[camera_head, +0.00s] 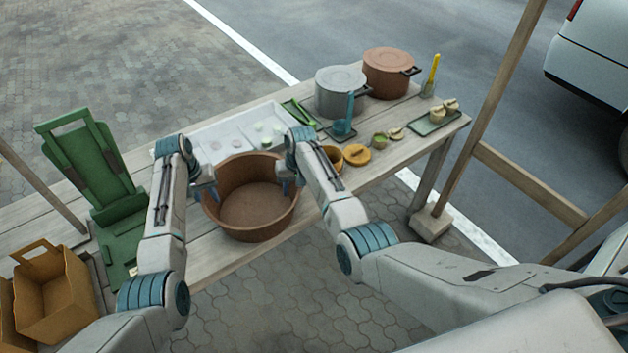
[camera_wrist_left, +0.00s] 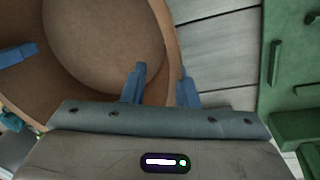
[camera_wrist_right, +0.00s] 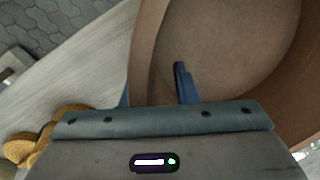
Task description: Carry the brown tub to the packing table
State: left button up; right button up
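The brown tub (camera_head: 255,212) is a wide, round, empty clay-coloured vessel, upright at the front edge of the wooden table. Whether its base touches the tabletop is not clear. My left gripper (camera_head: 207,190) is at the tub's left side, its fingers on either side of the wall in the left wrist view (camera_wrist_left: 160,88), closed on the rim. My right gripper (camera_head: 289,182) is at the right side, its fingers likewise astride the wall in the right wrist view (camera_wrist_right: 153,90). No second table identifiable as the packing table shows.
The wooden table (camera_head: 395,150) holds a white tray (camera_head: 235,130) behind the tub, a grey pot (camera_head: 338,92), a brown pot (camera_head: 387,72) and small bowls. A green stand (camera_head: 95,165) and cardboard boxes (camera_head: 55,290) are at left. Paving in front is clear.

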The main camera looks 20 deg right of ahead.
jog(key=shift+r, duration=0.1)
pick_arm(q)
notch_tip(320, 180, up, 8)
jog(key=a, duration=0.1)
pick_arm(e)
notch_tip(320, 180, up, 12)
jog(key=d, duration=0.2)
pick_arm(q)
jog(key=shift+a+f, duration=0.1)
jog(key=shift+f, duration=0.05)
pick_arm(e)
jog(key=shift+s+f, duration=0.1)
jog(key=shift+f, duration=0.15)
